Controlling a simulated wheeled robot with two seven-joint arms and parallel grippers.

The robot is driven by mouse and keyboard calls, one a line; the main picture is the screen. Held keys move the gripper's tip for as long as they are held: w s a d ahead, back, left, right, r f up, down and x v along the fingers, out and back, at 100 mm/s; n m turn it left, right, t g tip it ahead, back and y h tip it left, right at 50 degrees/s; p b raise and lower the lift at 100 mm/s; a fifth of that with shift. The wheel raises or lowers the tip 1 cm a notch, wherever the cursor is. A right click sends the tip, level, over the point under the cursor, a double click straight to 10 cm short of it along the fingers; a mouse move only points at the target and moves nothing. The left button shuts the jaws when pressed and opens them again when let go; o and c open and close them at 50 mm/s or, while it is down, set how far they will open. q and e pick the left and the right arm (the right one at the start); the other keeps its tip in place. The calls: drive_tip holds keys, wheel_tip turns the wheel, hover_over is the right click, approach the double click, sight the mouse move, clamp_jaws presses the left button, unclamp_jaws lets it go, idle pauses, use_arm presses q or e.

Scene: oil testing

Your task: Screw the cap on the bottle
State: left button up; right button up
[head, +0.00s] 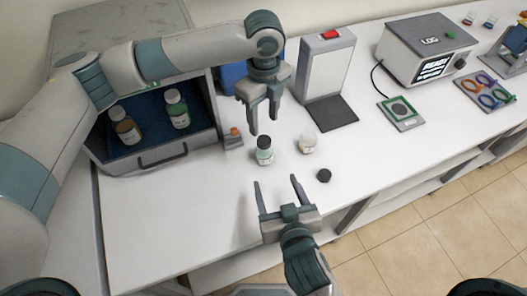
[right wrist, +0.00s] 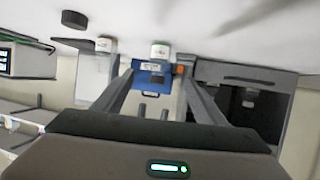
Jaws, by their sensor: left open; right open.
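A black cap (head: 324,175) lies loose on the white table, right of my right gripper; it also shows in the right wrist view (right wrist: 75,20). A small bottle with a green label (head: 264,152) stands upright between my two grippers, and it shows in the right wrist view (right wrist: 160,53). A pale bottle (head: 307,144) stands to its right, also in the right wrist view (right wrist: 106,45). My left gripper (head: 264,126) points down, open and empty, just above and behind the green-labelled bottle. My right gripper (head: 275,180) is open and empty in front of it, fingers pointing towards it.
An open box (head: 178,157) with two bottles (head: 128,128) (head: 177,109) stands at the left. A white stand with a dark base (head: 333,113) is behind the pale bottle. A display device (head: 428,49) and a small scale (head: 400,113) stand at the right. The front tabletop is clear.

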sight(264, 152)
drive_tip(key=x, duration=1.6)
drive_tip(key=shift+w, duration=0.25)
clamp_jaws()
